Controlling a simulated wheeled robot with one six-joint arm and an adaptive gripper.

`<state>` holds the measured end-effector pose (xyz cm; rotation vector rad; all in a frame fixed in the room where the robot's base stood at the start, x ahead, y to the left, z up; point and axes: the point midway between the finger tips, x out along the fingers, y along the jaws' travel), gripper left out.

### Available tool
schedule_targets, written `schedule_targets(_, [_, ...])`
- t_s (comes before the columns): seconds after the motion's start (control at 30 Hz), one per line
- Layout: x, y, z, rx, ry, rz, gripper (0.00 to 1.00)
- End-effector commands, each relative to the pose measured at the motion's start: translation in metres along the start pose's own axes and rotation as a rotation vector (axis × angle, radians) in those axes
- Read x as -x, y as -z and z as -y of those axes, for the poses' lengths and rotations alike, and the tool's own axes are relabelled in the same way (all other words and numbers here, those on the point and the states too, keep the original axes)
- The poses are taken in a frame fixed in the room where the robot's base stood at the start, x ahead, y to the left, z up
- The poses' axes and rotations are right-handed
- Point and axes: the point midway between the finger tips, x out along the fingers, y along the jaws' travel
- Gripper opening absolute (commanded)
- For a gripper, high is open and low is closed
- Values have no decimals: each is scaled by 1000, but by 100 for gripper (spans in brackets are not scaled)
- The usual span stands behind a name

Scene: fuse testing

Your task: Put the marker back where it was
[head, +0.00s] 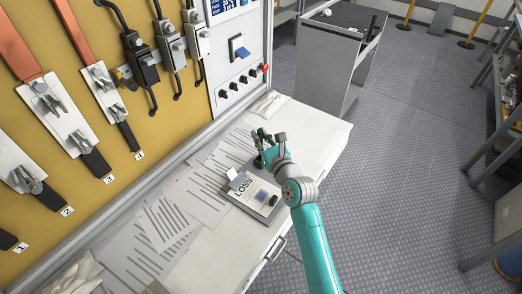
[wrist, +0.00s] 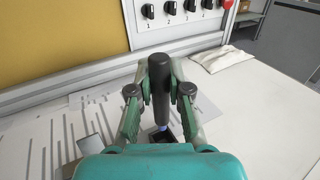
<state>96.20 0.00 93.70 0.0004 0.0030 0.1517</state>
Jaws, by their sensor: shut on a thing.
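The marker (wrist: 160,85) is a dark cylinder standing upright between my gripper's fingers in the wrist view. A bluish part shows at its lower end. My gripper (wrist: 159,92) is shut on it from both sides, and it also shows in the head view (head: 266,146) above the workbench. A small dark square piece (wrist: 150,136) lies below the marker in the wrist view; my gripper partly hides it. I cannot tell whether the marker touches it.
Printed sheets (head: 165,222) cover the left of the white bench (head: 318,128). A crumpled white cloth (head: 269,104) lies at its far end, near the panel with knobs (head: 238,84). The bench's right part is clear. A grey cart (head: 338,60) stands beyond.

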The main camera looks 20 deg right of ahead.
Motion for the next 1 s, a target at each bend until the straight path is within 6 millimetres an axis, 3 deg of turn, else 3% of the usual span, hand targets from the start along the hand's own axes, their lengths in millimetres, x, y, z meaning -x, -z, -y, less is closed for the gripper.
schedule_targets(0.5, [0, 56, 0, 0, 0, -1, 0])
schedule_targets(0.93, [0, 62, 0, 1, 1, 0, 0])
schedule_targets(0.97, [0, 62, 0, 0, 1, 0, 22])
schedule_targets(1.0, [0, 62, 0, 1, 1, 0, 32])
